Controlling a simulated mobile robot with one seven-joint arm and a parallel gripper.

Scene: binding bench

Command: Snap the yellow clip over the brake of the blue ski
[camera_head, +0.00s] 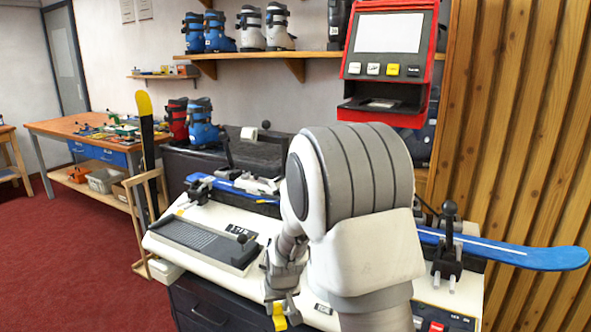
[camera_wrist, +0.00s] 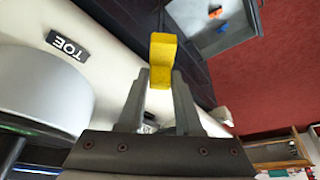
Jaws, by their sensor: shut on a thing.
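My gripper (camera_head: 281,301) is in front of the bench's front edge, low in the head view, pointing down. It is shut on the yellow clip (camera_head: 279,319). In the wrist view the yellow clip (camera_wrist: 162,60) stands between the two grey fingers and sticks out past their tips. The blue ski (camera_head: 535,256) lies along the bench, behind my arm. Its right end reaches past the bench, and its left part (camera_head: 240,191) carries grey binding parts. My arm hides its middle. I cannot make out the brake. The clip is apart from the ski.
The bench (camera_head: 215,213) holds a dark grille tray (camera_head: 204,238) and black-knobbed clamps (camera_head: 448,240). A red-framed screen unit (camera_head: 388,50) stands behind. In the wrist view a grey tray (camera_wrist: 226,40) holds small orange and blue pieces. Red floor (camera_head: 70,255) is clear at left.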

